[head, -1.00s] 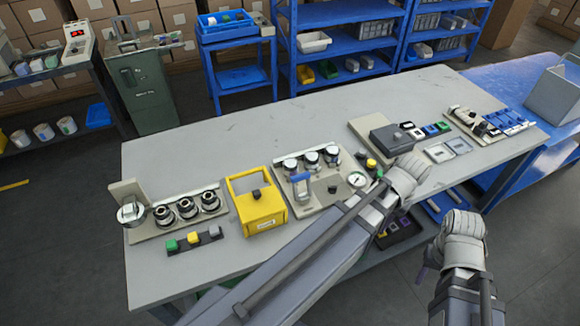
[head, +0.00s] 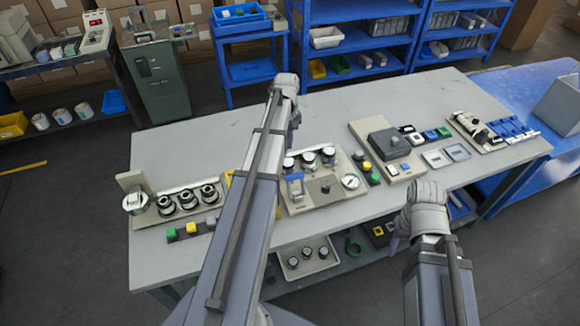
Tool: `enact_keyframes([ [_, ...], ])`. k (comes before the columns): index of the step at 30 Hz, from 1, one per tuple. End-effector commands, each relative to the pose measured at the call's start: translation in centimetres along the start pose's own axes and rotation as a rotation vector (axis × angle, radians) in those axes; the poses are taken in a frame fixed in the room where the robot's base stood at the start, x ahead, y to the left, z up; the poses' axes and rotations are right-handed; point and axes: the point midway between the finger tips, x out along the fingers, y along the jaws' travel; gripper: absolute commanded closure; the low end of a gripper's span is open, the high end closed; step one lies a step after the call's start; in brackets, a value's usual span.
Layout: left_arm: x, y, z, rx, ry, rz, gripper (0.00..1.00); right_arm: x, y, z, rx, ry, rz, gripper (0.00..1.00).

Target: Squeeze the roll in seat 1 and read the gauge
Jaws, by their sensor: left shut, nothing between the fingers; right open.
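A beige panel (head: 335,197) near the table's middle carries three dark, pale-topped cylinders in a row, such as the left one (head: 289,163) and the right one (head: 328,154). A round white-faced gauge (head: 350,182) is at its right; its reading is too small to make out. Seat numbers cannot be read. My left gripper (head: 294,118) is shut and empty, beyond the panel towards the table's back edge. My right gripper (head: 396,242) is open at the table's front edge, right of the panel and apart from it.
A grey block (head: 388,143) and small square parts (head: 428,135) are to the right. My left arm covers most of the yellow box. The back left tabletop is clear.

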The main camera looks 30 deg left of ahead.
Motion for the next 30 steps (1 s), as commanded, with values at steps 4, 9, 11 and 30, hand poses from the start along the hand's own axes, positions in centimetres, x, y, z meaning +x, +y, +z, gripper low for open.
enact_keyframes([
  [4, 0.0, 0.0, 0.1, 0.001, 0.0, 0.0, 1.0, 0.0, 0.0, 0.0, 0.0, 0.0, 0.0, 0.5],
  [9, 0.3, 0.0, 0.1, 0.002, 0.0, 0.0, 1.0, 0.3, 0.0, 0.0, 0.0, 0.0, 0.0, 0.5],
  [11, 0.5, 0.1, 0.1, 0.002, 0.0, 0.0, 1.0, 0.5, -0.1, 0.0, 0.0, 0.0, 0.0, 0.5],
  [30, 8.0, 0.1, 0.1, 0.003, 0.0, -0.001, 1.0, 7.9, -0.8, -0.5, 0.002, 0.0, 0.0, 0.5],
])
